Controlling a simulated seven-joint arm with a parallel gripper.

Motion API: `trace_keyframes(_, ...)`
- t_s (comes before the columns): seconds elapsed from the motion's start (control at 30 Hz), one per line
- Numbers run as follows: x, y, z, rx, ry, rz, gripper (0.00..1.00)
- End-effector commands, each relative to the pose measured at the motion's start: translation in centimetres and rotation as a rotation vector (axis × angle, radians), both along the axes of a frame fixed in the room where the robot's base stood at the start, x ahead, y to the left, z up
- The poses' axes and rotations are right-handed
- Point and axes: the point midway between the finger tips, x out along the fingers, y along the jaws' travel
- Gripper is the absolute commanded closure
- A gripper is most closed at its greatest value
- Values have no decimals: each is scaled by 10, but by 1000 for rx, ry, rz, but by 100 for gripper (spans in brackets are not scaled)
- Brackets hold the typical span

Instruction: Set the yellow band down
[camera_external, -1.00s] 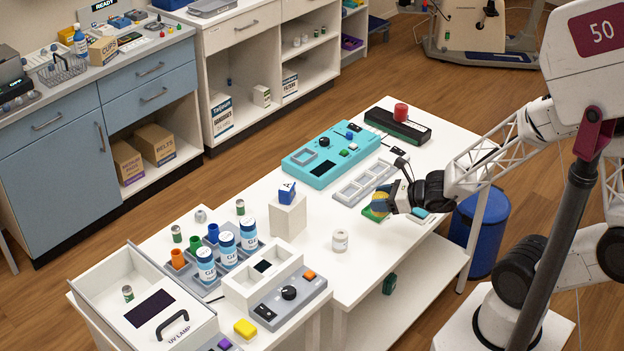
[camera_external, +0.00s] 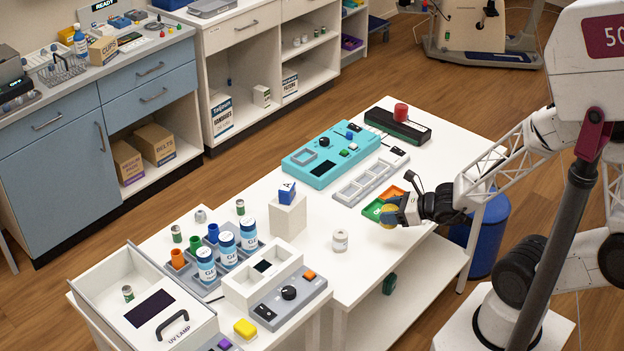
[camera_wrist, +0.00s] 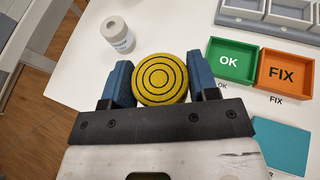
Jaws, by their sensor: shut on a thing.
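The yellow band (camera_wrist: 161,79) is a round yellow roll with dark concentric rings on its face. My gripper (camera_wrist: 160,82) is shut on it, with one blue finger at each side. In the external view, my gripper (camera_external: 393,211) is over the front right part of the white table, and a bit of the yellow band (camera_external: 389,209) shows at the fingers. It is beside the green OK tray (camera_wrist: 232,60) and the orange FIX tray (camera_wrist: 286,70), left of both in the wrist view. I cannot tell how high the band is above the table.
A white labelled jar (camera_wrist: 118,35) stands left of the band. A teal flat piece (camera_wrist: 283,145) lies right of my gripper. A grey compartment tray (camera_external: 365,184) and a turquoise panel (camera_external: 325,158) lie farther back. The white tabletop (camera_external: 350,270) between jar and front edge is clear.

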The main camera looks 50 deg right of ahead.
Motion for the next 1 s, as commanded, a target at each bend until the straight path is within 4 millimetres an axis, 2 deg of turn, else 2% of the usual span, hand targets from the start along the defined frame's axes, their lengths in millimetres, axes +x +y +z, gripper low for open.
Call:
trace_keyframes(0.17,0,0,-15,1,0,0,69)
trace_keyframes(0.57,0,0,-19,0,0,0,69)
trace_keyframes(0.9,0,0,-52,0,1,0,69)
trace_keyframes(1.0,0,0,-56,0,-1,0,69)
